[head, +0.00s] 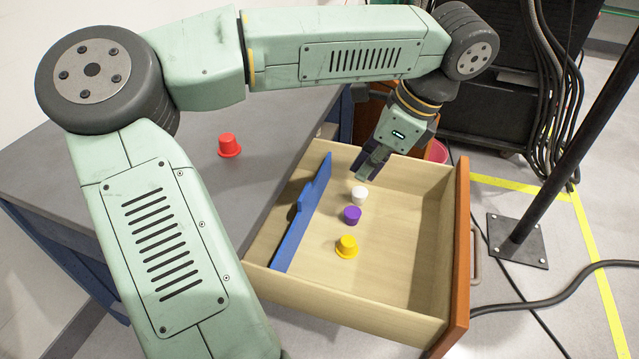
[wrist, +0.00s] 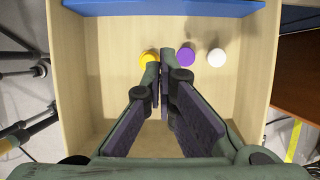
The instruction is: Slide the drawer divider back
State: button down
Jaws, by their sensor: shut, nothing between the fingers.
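The blue drawer divider (head: 302,215) stands upright across the open wooden drawer (head: 395,310), toward the drawer's left side in the head view. It also shows along the top edge of the wrist view (wrist: 160,6). A yellow cap (head: 347,246), a purple cap (head: 352,215) and a white cap (head: 359,195) sit in a row on the drawer floor, on the orange front's side of the divider. My gripper (head: 364,178) is shut and empty above the drawer, near the white cap in the head view and apart from the divider. Its fingertips (wrist: 160,58) partly cover the yellow cap in the wrist view.
A red cap (head: 229,145) stands on the grey bench top (head: 140,135). The orange drawer front (head: 458,255) and the wooden side walls bound the space. A black pole (head: 570,140) and cables are at the right. The drawer floor near the front is clear.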

aim_at(302, 193)
jog(key=w+a+f+p, duration=0.2)
jog(key=a+f, duration=0.5)
jog(key=f, duration=0.2)
jog(key=shift+w, duration=0.15)
jog(key=shift+a, duration=0.15)
jog(key=a+b, duration=0.1)
jog(key=w+a+b, duration=0.1)
jog(key=a, duration=0.1)
jog(key=shift+w+a+f, duration=0.1)
jog(key=shift+a+f, duration=0.1)
jog(key=shift+a+r+b, duration=0.1)
jog(key=shift+a+b, duration=0.15)
jog(key=shift+b, duration=0.05)
jog(key=shift+r, duration=0.1)
jog(key=shift+d, duration=0.1)
